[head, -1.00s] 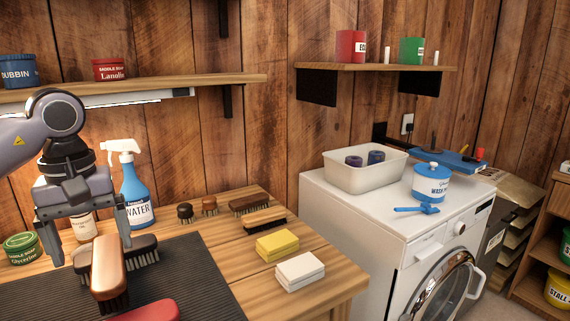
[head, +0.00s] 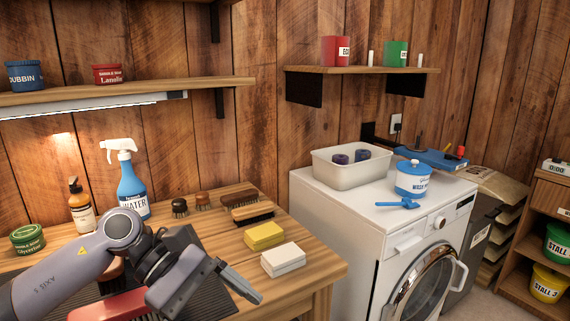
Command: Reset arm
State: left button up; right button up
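My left arm comes in from the lower left, and my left gripper (head: 238,284) is low over the front of the wooden table (head: 318,270), pointing right and down. I see it from the side, so the gap between its fingers cannot be made out. No object shows in it. The dark ribbed mat (head: 205,255) and the brushes on it are mostly hidden behind my arm. A red object (head: 108,306) lies on the mat at the bottom edge. My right gripper is not in view.
A yellow sponge (head: 264,236) and a white block (head: 283,260) lie right of my gripper. Small brushes (head: 250,212), a blue water spray bottle (head: 131,190) and an amber bottle (head: 81,208) stand behind. A white washer (head: 345,230) is right of the table.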

pick_arm(q)
jog(key=s+d+r+n+t+h+p, duration=0.1)
jog(key=d+n+t+h, duration=0.15)
jog(key=n+h, duration=0.35)
jog(key=d+r+n+t+h, duration=0.2)
jog(key=d+n+h, duration=0.2)
jog(key=n, duration=0.4)
jog(key=w+a+f+n+t+y, duration=0.1)
jog(key=a+f+n+t+y, duration=0.3)
jog(key=n, duration=0.6)
jog(key=w+a+f+n+t+y+p, duration=0.1)
jog(key=a+f+n+t+y, duration=0.25)
jog(key=n+t, duration=0.55)
jog(key=w+a+f+n+t+y, duration=0.1)
jog(key=a+f+n+t+y, duration=0.3)
jog(key=n, duration=0.8)
jog(key=s+a+f+n+g+y, duration=0.3)
jog(key=s+f+n+g, duration=0.1)
jog(key=s+f+n, duration=0.3)
jog(key=s+a+f+n+g+y+p, duration=0.1)
jog(key=s+a+f+n+g+y, duration=0.2)
jog(key=s+f+n, duration=0.4)
notch_tip(320, 180, down, 5)
jog(key=shift+s+a+f+g+y, duration=0.1)
jog(key=shift+s+a+g+y, duration=0.25)
jog(key=shift+a+y, duration=0.15)
